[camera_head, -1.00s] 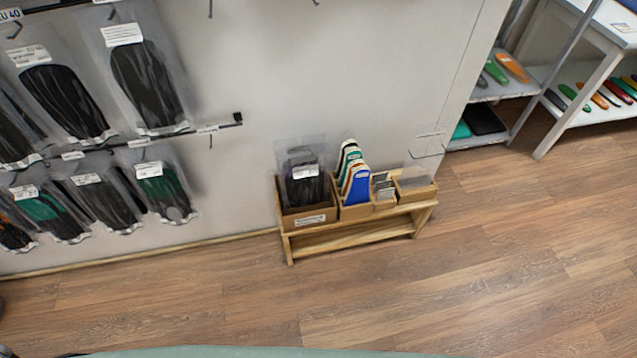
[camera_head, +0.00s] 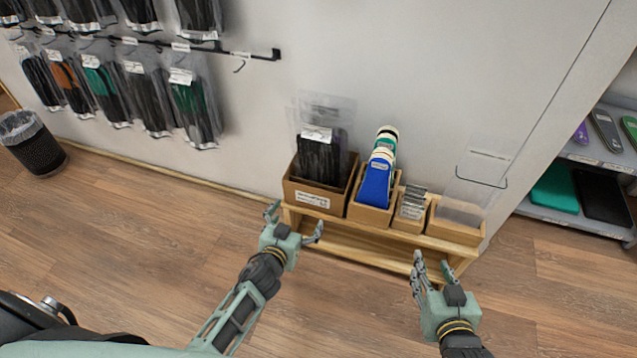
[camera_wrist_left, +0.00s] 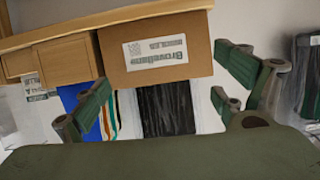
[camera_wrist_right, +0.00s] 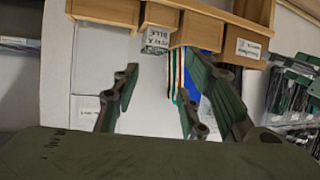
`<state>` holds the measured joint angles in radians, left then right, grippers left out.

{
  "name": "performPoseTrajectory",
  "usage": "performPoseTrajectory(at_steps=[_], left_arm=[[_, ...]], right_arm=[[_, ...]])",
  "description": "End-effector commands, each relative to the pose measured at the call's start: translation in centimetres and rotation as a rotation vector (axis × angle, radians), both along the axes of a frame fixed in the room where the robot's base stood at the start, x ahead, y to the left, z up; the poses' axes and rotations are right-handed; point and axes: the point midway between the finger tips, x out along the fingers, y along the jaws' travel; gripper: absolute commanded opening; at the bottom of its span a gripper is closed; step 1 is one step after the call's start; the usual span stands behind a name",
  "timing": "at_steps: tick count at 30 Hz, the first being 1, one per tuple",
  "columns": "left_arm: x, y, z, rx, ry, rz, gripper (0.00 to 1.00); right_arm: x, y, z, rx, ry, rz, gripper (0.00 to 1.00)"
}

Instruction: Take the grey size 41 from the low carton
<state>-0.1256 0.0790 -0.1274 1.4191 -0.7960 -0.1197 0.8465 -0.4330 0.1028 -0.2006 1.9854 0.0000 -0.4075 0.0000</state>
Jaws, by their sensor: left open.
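The low carton (camera_head: 300,196) is a brown cardboard box with a white label, at the left end of a low wooden bench. Dark packs (camera_head: 318,158) in clear bags with white tags stand upright in it. I cannot read a size or single out a grey one. In the left wrist view the carton (camera_wrist_left: 190,66) appears upside down, with a dark pack (camera_wrist_left: 166,110). My left gripper (camera_head: 294,219) is open and empty, just in front of and below the carton. My right gripper (camera_head: 433,268) is open and empty, before the bench's right end.
Blue, green and white insoles (camera_head: 377,180) fill the box beside the carton. Smaller boxes (camera_head: 411,208) stand to the right on the bench (camera_head: 350,244). Bagged packs (camera_head: 190,105) hang on the wall at left. A black bin (camera_head: 38,150) stands far left; shelves (camera_head: 590,165) are at right. The floor ahead is clear.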

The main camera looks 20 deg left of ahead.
Motion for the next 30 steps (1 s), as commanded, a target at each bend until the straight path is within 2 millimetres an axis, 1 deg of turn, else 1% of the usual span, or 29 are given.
performPoseTrajectory(at_steps=[1, 2, 3, 6, 9, 10, 12, 15, 23, 28, 30], left_arm=[[1.6, -0.1, 0.7, -0.009, -0.074, 0.000, 0.91], [2.3, -0.1, 1.9, -0.015, -0.113, 0.000, 0.91], [3.1, -0.2, 3.4, -0.022, -0.158, 0.001, 0.91], [4.4, -0.3, 6.8, -0.037, -0.257, -0.001, 0.91], [5.0, -0.3, 9.1, -0.048, -0.320, -0.003, 0.91], [5.1, -0.3, 9.6, -0.049, -0.334, -0.004, 0.91], [5.4, -0.4, 10.5, -0.053, -0.353, -0.004, 0.91], [6.1, -0.4, 11.1, -0.055, -0.365, -0.006, 0.91], [8.8, -0.7, 11.3, -0.053, -0.364, -0.006, 0.91], [11.2, -1.1, 11.6, -0.053, -0.365, -0.006, 0.91], [12.1, -1.1, 11.4, -0.053, -0.363, -0.005, 0.91]], right_arm=[[0.4, 0.2, 1.3, 0.016, -0.068, 0.001, 0.40], [0.6, 0.3, 2.8, 0.024, -0.103, 0.002, 0.40], [0.6, 0.3, 4.8, 0.036, -0.148, 0.002, 0.40], [0.3, 0.4, 8.9, 0.057, -0.239, 0.004, 0.40], [-0.2, 0.3, 11.8, 0.071, -0.301, 0.005, 0.40], [-0.4, 0.3, 12.4, 0.074, -0.312, 0.005, 0.40], [-0.6, 0.2, 13.5, 0.079, -0.334, 0.006, 0.40], [-0.7, 0.3, 14.4, 0.086, -0.357, 0.006, 0.40], [-0.5, 0.5, 15.6, 0.099, -0.408, 0.010, 0.40], [-0.5, 0.6, 16.3, 0.108, -0.444, 0.012, 0.40], [-0.5, 0.7, 16.9, 0.118, -0.480, 0.014, 0.40]])
